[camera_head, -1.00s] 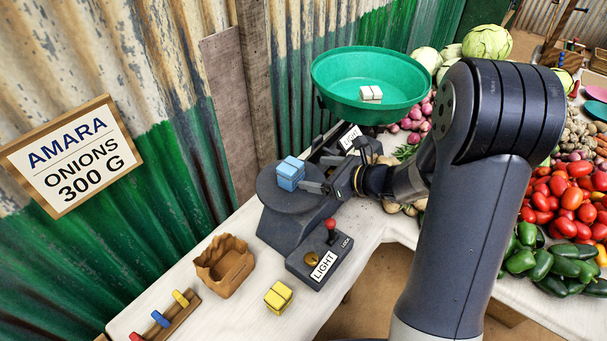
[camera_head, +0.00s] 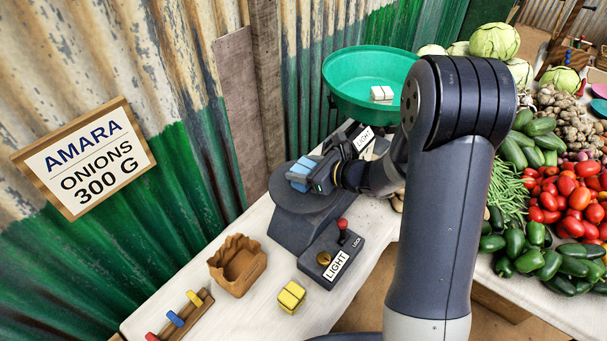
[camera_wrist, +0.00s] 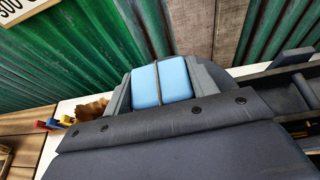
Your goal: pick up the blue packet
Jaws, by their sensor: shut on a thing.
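The blue packet (camera_head: 303,172) is a light blue block tied with a thin brown band. It is on or just above the dark round plate (camera_head: 283,205) of the scale; I cannot tell whether it still touches. My gripper (camera_head: 312,172) is shut on the packet from the right, hiding part of it. In the wrist view the packet (camera_wrist: 161,82) sits between both fingers of my gripper (camera_wrist: 163,88), one on each side.
A green pan (camera_head: 350,92) holds a white packet (camera_head: 381,93). A yellow packet (camera_head: 291,297), a brown bag (camera_head: 238,264), a LIGHT box with a red-knobbed lever (camera_head: 331,258) and a peg rack (camera_head: 185,317) are nearer. Vegetables (camera_head: 560,205) cover the right. A corrugated wall stands behind.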

